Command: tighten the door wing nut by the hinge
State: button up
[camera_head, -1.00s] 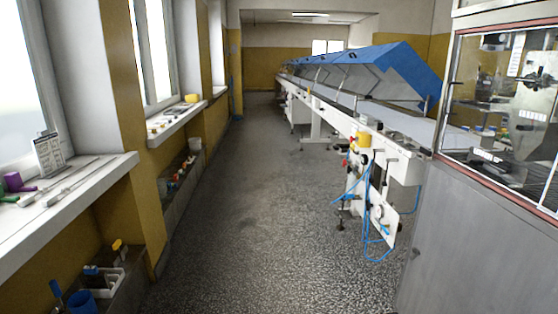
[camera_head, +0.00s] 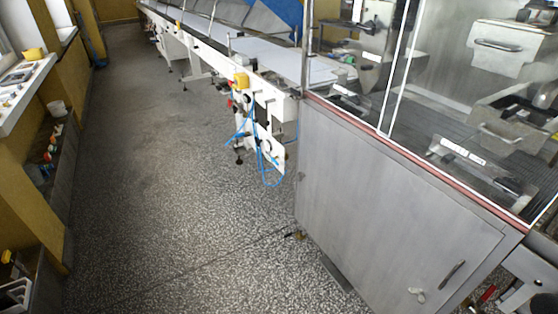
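The grey metal cabinet door (camera_head: 390,215) stands below the glazed housing at right. No hinge can be made out clearly, and I cannot tell which piece is the door wing nut by the hinge. My gripper is not in view.
A long conveyor (camera_head: 200,32) with a white frame and blue hoses (camera_head: 243,133) runs to the back left from the cabinet. The speckled floor (camera_head: 170,190) is clear in the middle. Window sills (camera_head: 25,92) with small items line the left wall.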

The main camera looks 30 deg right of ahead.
aim_at(302, 176)
jog(key=i+j+z, duration=0.3)
jog(key=i+j, duration=0.65)
jog(key=i, duration=0.3)
jog(key=i+j+z, duration=0.3)
jog(key=i+j, duration=0.85)
jog(key=j, duration=0.1)
